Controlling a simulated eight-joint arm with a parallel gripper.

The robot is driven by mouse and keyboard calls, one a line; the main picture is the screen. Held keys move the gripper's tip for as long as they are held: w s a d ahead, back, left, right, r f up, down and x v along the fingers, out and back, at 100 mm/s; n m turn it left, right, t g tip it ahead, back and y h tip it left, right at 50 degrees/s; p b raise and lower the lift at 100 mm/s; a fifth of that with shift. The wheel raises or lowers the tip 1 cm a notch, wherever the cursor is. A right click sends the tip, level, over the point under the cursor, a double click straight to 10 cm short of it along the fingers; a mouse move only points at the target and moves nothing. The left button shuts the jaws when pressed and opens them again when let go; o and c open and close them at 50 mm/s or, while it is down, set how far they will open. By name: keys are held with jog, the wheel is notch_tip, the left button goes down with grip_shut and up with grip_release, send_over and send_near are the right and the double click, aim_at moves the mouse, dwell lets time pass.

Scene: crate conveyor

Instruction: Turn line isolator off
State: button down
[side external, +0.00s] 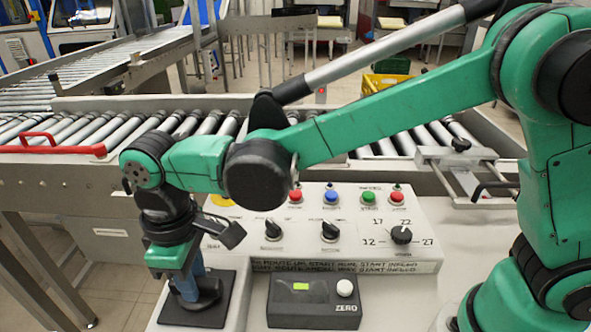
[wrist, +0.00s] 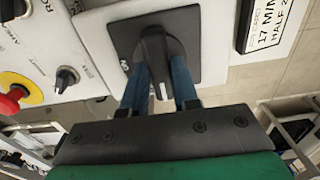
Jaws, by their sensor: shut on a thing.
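The line isolator looks to be the black rotary handle (side external: 209,291) on a dark square plate (side external: 222,314) at the left end of the console. In the wrist view the handle (wrist: 153,48) stands on its plate (wrist: 188,25), with a small white mark at its near end. My gripper (side external: 192,287) points down over the plate, its blue fingers around the handle. In the wrist view my gripper (wrist: 160,72) has one finger on each side of the handle and is shut on it. The plate's lettering is mostly hidden.
The console (side external: 322,263) beside the handle carries black selector knobs, coloured buttons and a labelled dial (side external: 401,235). A dark box marked ZERO (side external: 314,300) sits just right of the plate. A roller conveyor (side external: 95,130) with a red handle (side external: 50,146) runs behind. A red emergency button (wrist: 12,99) is near.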

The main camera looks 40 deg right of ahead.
dwell(0.4)
jog(key=c, duration=0.7)
grip_release()
jog(key=shift+o, duration=0.2)
jog(key=shift+r, duration=0.1)
jog(key=shift+r, duration=2.75)
